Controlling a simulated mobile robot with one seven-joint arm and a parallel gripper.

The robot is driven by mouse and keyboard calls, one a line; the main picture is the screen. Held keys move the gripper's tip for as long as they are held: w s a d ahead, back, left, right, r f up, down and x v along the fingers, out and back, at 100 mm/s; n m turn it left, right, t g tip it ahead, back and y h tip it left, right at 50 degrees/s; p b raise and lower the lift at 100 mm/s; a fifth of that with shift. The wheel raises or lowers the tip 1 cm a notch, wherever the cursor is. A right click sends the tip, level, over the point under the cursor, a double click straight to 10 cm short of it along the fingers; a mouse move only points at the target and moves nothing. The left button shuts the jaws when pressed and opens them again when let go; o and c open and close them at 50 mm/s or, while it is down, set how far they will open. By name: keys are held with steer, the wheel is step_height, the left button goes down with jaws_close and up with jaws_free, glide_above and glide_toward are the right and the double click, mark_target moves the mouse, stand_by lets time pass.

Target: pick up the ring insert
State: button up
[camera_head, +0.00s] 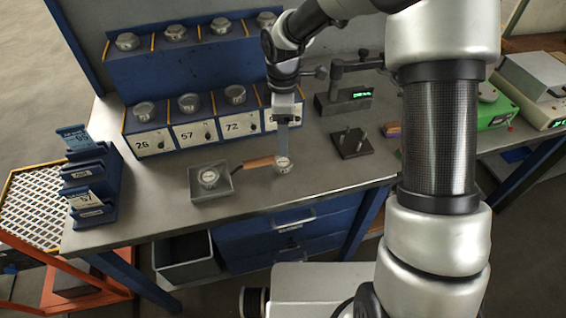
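My gripper (284,150) points straight down over the bench, its slim fingers seen nearly edge-on. Its tips are at a small silver round piece (283,167) that looks like a ring insert and sits on the bench top near the front. I cannot tell whether the fingers close on it or only stand around or behind it. A similar silver round piece (209,178) lies in a grey square tray (195,194) to the left. Which piece is the ring insert is not clear from this view.
A blue two-level rack (183,75) at the back holds several silver pieces, with number labels below. A wooden-handled tool (258,162) lies beside my gripper. A dark pegged block (352,149) and gauge stand (340,101) are right. Blue card holder (88,185) stands left.

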mark_target(283, 161)
step_height(283, 161, down, 10)
steer(key=shift+r, duration=0.1)
steer(key=c, duration=1.6)
steer(key=shift+r, duration=0.1)
